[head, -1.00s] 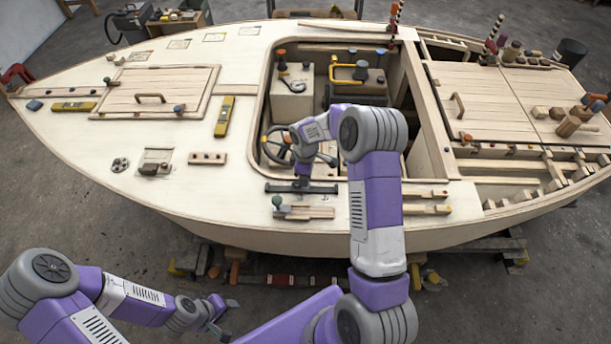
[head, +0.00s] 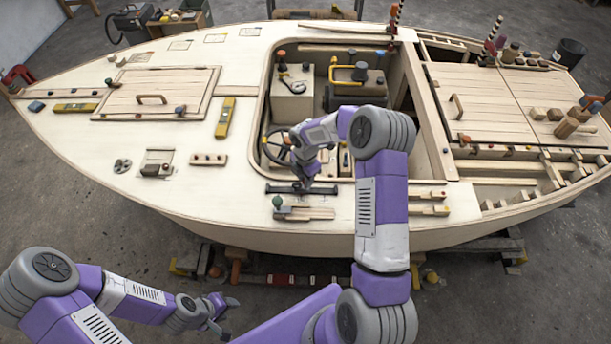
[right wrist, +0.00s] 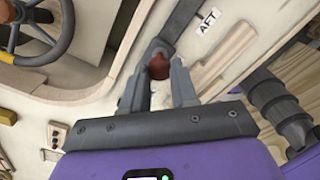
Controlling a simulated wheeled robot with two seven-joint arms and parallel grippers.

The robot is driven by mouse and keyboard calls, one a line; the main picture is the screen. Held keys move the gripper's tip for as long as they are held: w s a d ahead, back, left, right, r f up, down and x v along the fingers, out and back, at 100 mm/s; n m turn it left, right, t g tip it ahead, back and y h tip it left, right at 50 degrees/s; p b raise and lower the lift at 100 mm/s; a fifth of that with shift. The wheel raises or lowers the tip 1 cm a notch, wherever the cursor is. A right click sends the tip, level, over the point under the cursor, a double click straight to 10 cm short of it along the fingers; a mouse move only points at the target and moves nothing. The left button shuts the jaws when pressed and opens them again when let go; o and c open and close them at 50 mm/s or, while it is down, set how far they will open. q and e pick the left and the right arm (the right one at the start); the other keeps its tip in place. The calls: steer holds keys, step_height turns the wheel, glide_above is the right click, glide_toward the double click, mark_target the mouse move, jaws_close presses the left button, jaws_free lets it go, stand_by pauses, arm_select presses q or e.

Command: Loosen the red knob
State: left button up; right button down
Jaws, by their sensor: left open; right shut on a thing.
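The red knob (right wrist: 158,68) sits at the end of a dark metal bar (right wrist: 181,22) in the right wrist view. My right gripper (right wrist: 160,80) has a finger on each side of the knob and is shut on it. In the head view my right gripper (head: 304,187) is down at the dark bar (head: 275,189) on the near deck, and the knob is hidden behind it. My left gripper (head: 229,316) is open and empty, low in front of the hull and away from the knob.
A steering wheel (head: 277,146) stands in the open cockpit just beyond the bar. A green-knobbed wooden block (head: 305,213) lies on the near deck edge. A label reading AFT (right wrist: 208,20) is beside the bar.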

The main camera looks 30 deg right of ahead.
steer(key=shift+s+f+n, duration=0.15)
steer(key=shift+n, duration=0.65)
steer(key=c, duration=0.9)
jaws_free()
steer(key=shift+o, duration=0.2)
step_height(320, 180, up, 8)
steer(key=shift+f+p, duration=0.15)
steer(key=shift+p, duration=0.3)
